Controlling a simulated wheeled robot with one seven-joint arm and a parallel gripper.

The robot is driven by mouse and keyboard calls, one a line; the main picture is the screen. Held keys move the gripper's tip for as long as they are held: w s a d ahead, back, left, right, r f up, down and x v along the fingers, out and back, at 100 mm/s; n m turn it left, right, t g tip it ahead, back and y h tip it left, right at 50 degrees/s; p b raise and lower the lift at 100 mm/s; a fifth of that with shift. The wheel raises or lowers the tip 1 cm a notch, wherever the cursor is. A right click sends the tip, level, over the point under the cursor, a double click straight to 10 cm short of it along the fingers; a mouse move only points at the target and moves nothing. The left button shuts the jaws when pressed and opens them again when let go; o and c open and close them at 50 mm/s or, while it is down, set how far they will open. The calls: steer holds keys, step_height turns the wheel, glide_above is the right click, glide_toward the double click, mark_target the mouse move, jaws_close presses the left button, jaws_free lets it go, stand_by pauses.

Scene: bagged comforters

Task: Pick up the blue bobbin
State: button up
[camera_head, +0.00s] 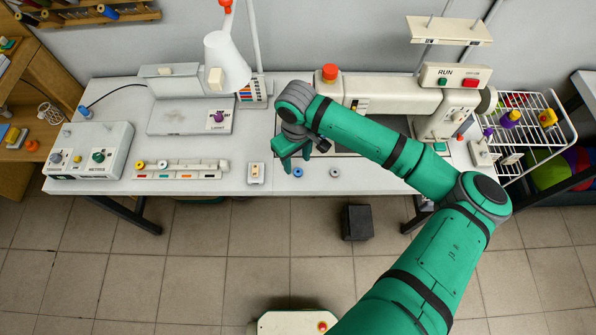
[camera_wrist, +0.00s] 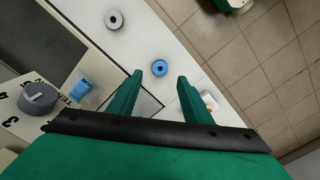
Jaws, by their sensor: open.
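The blue bobbin (camera_head: 297,172) is a small round disc with a dark centre hole, lying flat on the white table near its front edge. In the wrist view the blue bobbin (camera_wrist: 160,68) shows just beyond the fingertips, roughly midway between them. My gripper (camera_head: 291,160) hangs over the table just behind and left of the bobbin in the head view. In the wrist view my gripper (camera_wrist: 160,80) has its green fingers apart with nothing between them. A grey bobbin (camera_head: 334,172) lies to the right on the table; it shows in the wrist view too (camera_wrist: 113,20).
A white switch block (camera_head: 256,173) stands left of the bobbin. A bobbin tray (camera_head: 180,170) lies farther left. The sewing machine (camera_head: 385,95) stands behind, partly covered by my arm. The table's front edge runs close to the bobbin, with tiled floor below.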

mark_target(298, 168)
steer(key=shift+s+d+f, duration=0.1)
steer(key=shift+f, duration=1.1)
steer(key=shift+s+d+f, duration=0.1)
steer(key=shift+f, duration=1.05)
steer(key=c, duration=1.1)
steer(key=shift+c, duration=0.2)
steer(key=shift+r, duration=0.2)
